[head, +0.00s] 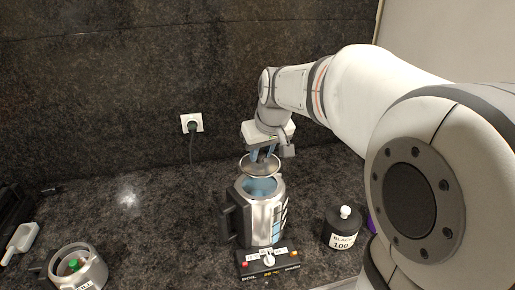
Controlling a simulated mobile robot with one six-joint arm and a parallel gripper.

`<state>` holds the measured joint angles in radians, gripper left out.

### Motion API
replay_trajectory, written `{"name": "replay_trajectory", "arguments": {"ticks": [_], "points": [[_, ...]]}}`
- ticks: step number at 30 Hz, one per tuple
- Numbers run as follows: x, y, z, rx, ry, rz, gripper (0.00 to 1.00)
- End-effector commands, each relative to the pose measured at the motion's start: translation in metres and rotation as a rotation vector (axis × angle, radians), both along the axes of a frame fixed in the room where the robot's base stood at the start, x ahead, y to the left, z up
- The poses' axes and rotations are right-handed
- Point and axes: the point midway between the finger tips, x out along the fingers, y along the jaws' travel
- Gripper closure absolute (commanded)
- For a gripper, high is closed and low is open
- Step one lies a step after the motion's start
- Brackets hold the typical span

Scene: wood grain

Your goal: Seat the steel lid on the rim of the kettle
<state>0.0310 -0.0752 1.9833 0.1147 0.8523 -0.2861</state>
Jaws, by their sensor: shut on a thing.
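The steel kettle (261,222) stands upright on its black base with its dark handle on the left. Its top is open and its inside looks bluish. My gripper (263,157) is above the kettle and is shut on the steel lid (260,170). The lid is a round disc held a little above the kettle's rim, apart from it and slightly tilted. The fingertips hide the part of the lid that they grip.
A black jar (342,229) with a white knob stands to the right of the kettle. A metal pot (95,268) is at the front left. A white-handled item (20,240) lies at the far left.

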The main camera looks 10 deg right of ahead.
Motion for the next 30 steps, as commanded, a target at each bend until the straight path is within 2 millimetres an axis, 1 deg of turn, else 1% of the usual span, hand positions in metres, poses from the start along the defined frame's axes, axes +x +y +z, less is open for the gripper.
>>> {"name": "replay_trajectory", "arguments": {"ticks": [1, 9, 15, 19, 30], "points": [[0.000, 0.000, -0.006, 0.000, 0.000, 0.000, 1.00], [0.000, 0.000, -0.031, -0.001, 0.001, 0.001, 1.00], [0.000, 0.001, -0.046, 0.000, 0.001, 0.001, 1.00], [0.000, 0.001, -0.048, 0.000, 0.001, 0.002, 1.00], [0.000, 0.001, -0.047, 0.000, 0.000, 0.003, 1.00]]}}
